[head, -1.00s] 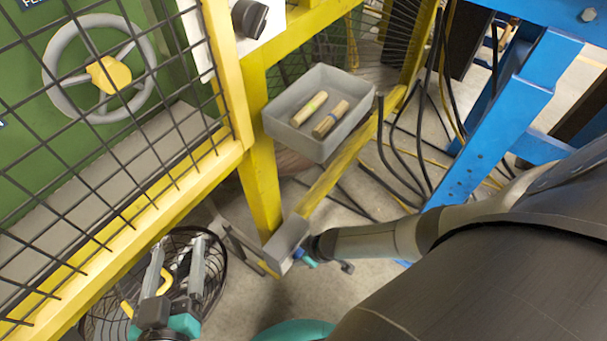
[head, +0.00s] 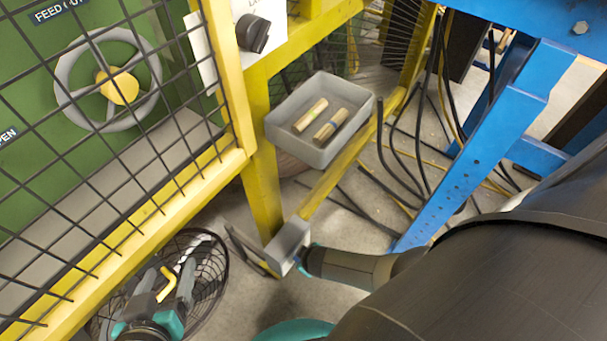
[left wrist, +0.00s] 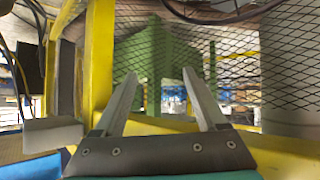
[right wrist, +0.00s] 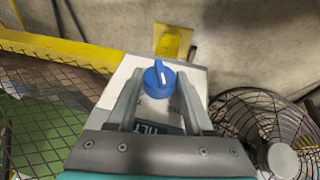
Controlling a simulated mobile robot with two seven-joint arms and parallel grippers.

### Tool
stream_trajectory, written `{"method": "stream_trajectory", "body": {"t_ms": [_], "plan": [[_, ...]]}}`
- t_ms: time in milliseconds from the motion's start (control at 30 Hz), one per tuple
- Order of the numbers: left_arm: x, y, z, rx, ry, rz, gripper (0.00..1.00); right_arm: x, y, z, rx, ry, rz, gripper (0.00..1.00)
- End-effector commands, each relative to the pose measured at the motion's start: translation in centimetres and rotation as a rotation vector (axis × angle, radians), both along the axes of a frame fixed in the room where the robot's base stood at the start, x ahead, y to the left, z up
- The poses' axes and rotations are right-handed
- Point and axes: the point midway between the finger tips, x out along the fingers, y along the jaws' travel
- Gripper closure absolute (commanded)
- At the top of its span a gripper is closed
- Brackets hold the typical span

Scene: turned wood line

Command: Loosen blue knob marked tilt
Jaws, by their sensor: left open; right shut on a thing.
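The blue knob (right wrist: 159,76), with a white pointer line, sits on the pale face of a small box (right wrist: 192,76) in the right wrist view. A dark label (right wrist: 155,124), partly hidden by the gripper, shows letters that look like TILT upside down. My right gripper (right wrist: 158,84) has its fingers on both sides of the knob and is shut on it. In the head view the grey box (head: 287,246) is on the yellow frame, with my right gripper (head: 303,262) against it; the knob is hidden there. My left gripper (head: 165,284) is open and empty, low at left.
A grey bin (head: 320,145) with two wooden pieces stands above the box. A mesh guard (head: 110,190) covers the green machine with its handwheel (head: 68,95). A fan (right wrist: 265,130) stands close by. Black hoses and a blue frame (head: 490,150) are at right.

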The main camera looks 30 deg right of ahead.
Motion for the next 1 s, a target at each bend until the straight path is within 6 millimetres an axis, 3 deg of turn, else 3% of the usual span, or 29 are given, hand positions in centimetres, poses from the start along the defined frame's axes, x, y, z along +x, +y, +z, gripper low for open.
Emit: {"method": "stream_trajectory", "body": {"t_ms": [267, 600, 1000], "plan": [[0.3, -1.3, 0.1, -0.059, -0.101, -0.01, 0.26, -0.2, 0.2, -0.3, -0.097, -0.039, -0.006, 1.0], [0.1, -3.6, 1.7, -0.209, -0.344, -0.012, 0.26, -0.3, 0.4, -0.4, -0.224, -0.091, -0.003, 1.0], [-0.6, -4.2, 2.9, -0.282, -0.459, -0.003, 0.26, -0.3, 0.5, -0.3, -0.333, -0.136, 0.0, 1.0]]}}
